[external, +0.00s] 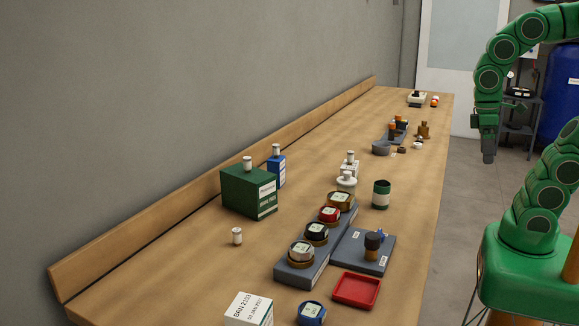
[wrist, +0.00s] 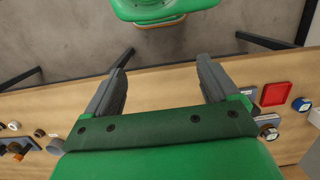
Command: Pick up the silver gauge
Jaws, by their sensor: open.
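Several round gauges sit in a row on a long grey rack (external: 318,262) on the bench. The nearest, with a pale silver-looking rim and a white label, seems to be the silver gauge (external: 301,249); behind it are a black-rimmed gauge (external: 316,232), a red one (external: 329,214) and a brass-coloured one (external: 341,198). A gauge that may be the silver one shows at the right of the wrist view (wrist: 268,132), partly hidden by my gripper body. My gripper (external: 487,154) is open and empty, off the bench's right side, well away from the gauges.
A red tray (external: 356,290), a blue gauge (external: 311,313) and a grey board with a dark-topped knob (external: 372,246) lie near the rack. A dark green cup (external: 381,194) and a green box (external: 249,191) stand farther back. Bare bench (external: 300,170) lies behind the box.

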